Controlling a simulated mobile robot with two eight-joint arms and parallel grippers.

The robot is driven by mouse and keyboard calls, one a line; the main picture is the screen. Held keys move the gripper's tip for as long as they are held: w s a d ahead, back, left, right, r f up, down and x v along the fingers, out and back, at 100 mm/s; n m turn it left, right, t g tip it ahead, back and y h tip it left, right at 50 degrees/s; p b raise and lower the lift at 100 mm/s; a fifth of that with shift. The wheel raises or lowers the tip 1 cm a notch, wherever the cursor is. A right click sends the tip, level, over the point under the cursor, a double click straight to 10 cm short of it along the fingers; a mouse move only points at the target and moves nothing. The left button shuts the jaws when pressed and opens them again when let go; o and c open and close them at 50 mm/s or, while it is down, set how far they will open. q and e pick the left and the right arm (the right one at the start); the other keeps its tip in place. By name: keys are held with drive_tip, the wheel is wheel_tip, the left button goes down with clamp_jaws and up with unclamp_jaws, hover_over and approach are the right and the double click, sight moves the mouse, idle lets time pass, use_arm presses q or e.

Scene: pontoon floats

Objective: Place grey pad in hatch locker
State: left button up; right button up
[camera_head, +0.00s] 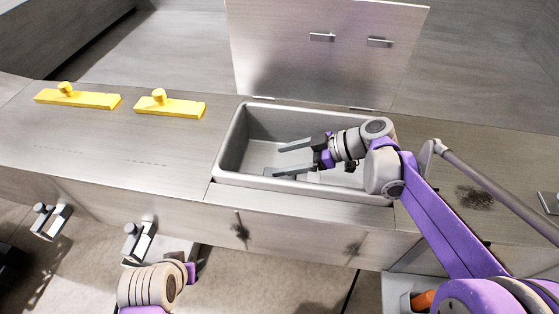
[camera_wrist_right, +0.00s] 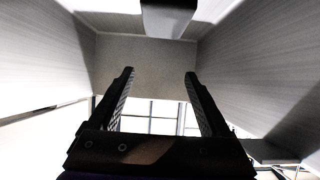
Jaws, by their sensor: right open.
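The hatch locker (camera_head: 228,160) is a grey metal basin sunk in the bench, with its lid (camera_head: 325,75) standing upright behind it. My right gripper (camera_head: 277,161) is over the locker's opening, fingers pointing left, spread apart with nothing between them. In the right wrist view its two fingers (camera_wrist_right: 160,82) also stand apart, with nothing held between them. I cannot make out a grey pad for certain in either view.
Two yellow bars with knobs (camera_head: 78,98) (camera_head: 170,106) lie on the bench left of the locker. Grey cleat-like fittings (camera_head: 138,240) (camera_head: 48,220) stick out below the bench's front. A grey rail (camera_head: 490,185) runs at the right.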

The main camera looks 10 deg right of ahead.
drive_tip(key=shift+v, duration=2.8)
